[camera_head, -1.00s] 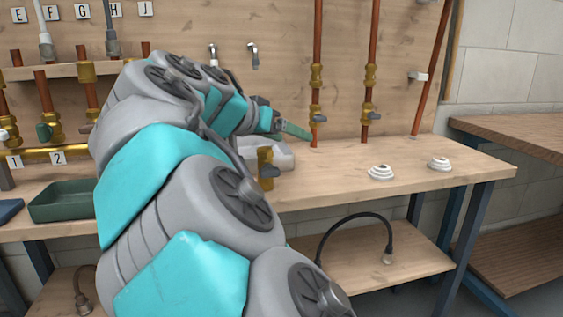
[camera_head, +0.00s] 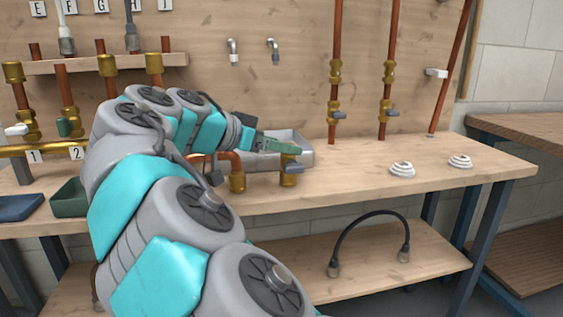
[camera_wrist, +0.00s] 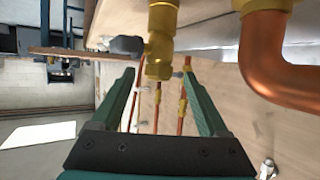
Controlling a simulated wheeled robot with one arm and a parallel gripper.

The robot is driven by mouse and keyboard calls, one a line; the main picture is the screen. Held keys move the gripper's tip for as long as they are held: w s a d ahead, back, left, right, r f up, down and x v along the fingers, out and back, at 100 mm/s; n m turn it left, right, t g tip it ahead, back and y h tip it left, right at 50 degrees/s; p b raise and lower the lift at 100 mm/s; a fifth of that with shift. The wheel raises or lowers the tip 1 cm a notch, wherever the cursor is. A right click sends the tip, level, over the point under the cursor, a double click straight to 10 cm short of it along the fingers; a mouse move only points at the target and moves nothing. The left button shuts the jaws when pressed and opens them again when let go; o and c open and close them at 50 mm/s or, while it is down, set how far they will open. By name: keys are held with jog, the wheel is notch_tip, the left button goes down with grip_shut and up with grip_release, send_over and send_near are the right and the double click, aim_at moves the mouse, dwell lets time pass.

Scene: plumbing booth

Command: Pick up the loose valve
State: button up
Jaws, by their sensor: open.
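The loose valve (camera_head: 289,171) is a brass body with a dark grey handle, standing upright on the workbench near its front edge. My gripper (camera_head: 296,150) is just above and beside the valve's top in the head view. In the wrist view the open fingers (camera_wrist: 160,75) point towards the brass valve (camera_wrist: 160,45), which lies in line with the gap between them. Its grey handle sticks out to the left there. The fingers do not visibly grip it, and whether either one touches it cannot be told.
A copper elbow pipe with brass ends (camera_head: 237,172) stands close to the left of the valve and looms at right in the wrist view (camera_wrist: 262,55). A grey tray (camera_head: 305,158) is behind. White round fittings (camera_head: 402,170) sit to the right; bench between is clear.

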jog(key=shift+p+x, duration=0.35)
jog(key=shift+x, duration=2.6)
grip_shut()
